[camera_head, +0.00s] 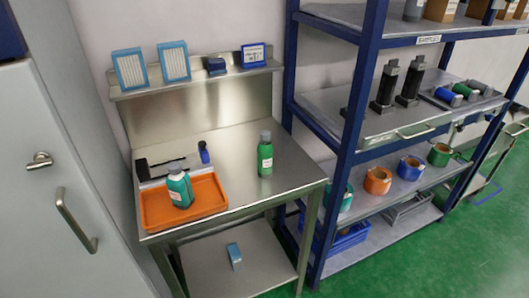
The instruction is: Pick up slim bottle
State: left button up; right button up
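A slim green bottle (265,158) with a grey cap and a pale label stands upright on the right part of the steel table (225,155). A wider teal-green bottle (179,188) with a grey cap and white label stands in the orange tray (155,208) at the front left of the table. Neither of my grippers shows in the head view.
A small blue item (204,152) stands near the table's middle. A black tool (142,169) lies behind the tray. Blue boxes (173,61) stand on the upper ledge. A blue-framed shelf rack (345,150) borders the table's right. The tabletop around the slim bottle is clear.

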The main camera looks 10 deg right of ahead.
aim_at(266, 149)
jog(key=i+l+u, duration=0.15)
jog(key=l, duration=0.2)
jog(key=i+l+u, duration=0.1)
jog(key=i+l, duration=0.15)
jog(key=l, duration=0.15)
jog(key=i+l+u, duration=0.15)
jog(key=l, duration=0.25)
